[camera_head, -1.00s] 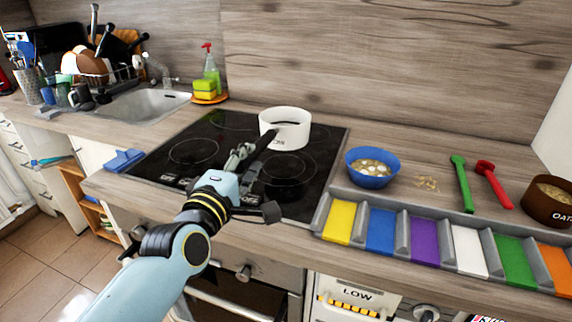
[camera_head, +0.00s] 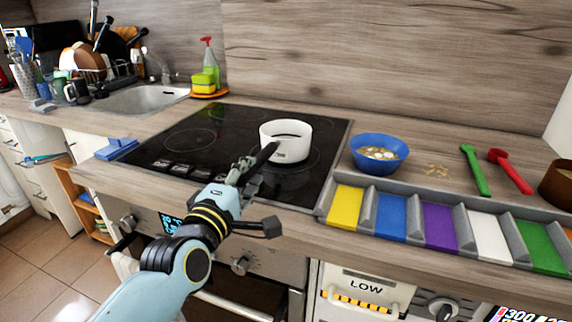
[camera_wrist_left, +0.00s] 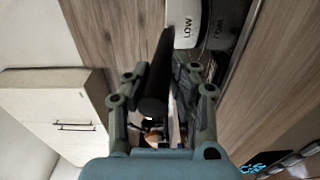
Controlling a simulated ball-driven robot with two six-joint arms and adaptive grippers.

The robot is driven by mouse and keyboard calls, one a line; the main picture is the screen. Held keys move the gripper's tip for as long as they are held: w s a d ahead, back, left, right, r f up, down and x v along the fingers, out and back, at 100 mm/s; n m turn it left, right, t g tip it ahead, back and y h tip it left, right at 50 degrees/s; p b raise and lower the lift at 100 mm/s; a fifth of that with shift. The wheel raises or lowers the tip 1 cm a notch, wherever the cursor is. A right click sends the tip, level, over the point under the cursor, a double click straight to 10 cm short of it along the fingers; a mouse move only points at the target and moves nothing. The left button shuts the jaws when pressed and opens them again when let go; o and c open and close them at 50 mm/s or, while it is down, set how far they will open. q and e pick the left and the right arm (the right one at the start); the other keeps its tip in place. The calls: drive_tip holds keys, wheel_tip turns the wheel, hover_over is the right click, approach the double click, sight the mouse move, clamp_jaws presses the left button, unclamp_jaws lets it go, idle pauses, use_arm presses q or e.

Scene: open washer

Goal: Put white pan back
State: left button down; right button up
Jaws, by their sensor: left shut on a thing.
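The white pan (camera_head: 287,148) is upright at the right side of the black stovetop (camera_head: 215,135), over its front right area. I cannot tell if its base touches the glass. Its black handle (camera_head: 262,160) points toward me and to the left. My left gripper (camera_head: 245,170) is shut on this handle. In the left wrist view the left gripper (camera_wrist_left: 158,92) has a finger on each side of the handle (camera_wrist_left: 157,70), and part of the pan (camera_wrist_left: 184,22) with "LOW" on it shows at the top. My right gripper is not in view.
A blue bowl (camera_head: 379,153) stands right of the stovetop, behind a grey tray (camera_head: 417,222) with coloured sections. Green (camera_head: 475,170) and red (camera_head: 510,171) spoons lie further right. A sink (camera_head: 148,98) and a loaded dish rack (camera_head: 92,72) are at the left. The stovetop's left part is clear.

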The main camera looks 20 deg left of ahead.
use_arm(q)
drive_tip(key=shift+f, duration=0.35)
drive_tip(key=shift+f+b, duration=0.3)
drive_tip(key=shift+b, duration=0.05)
drive_tip(key=c, duration=0.9)
unclamp_jaws()
drive_tip(key=c, duration=0.4)
drive_tip(key=shift+o, duration=0.2)
drive_tip(key=s+b, duration=0.4)
drive_tip(key=s, duration=0.5)
drive_tip(key=shift+d+r, duration=0.1)
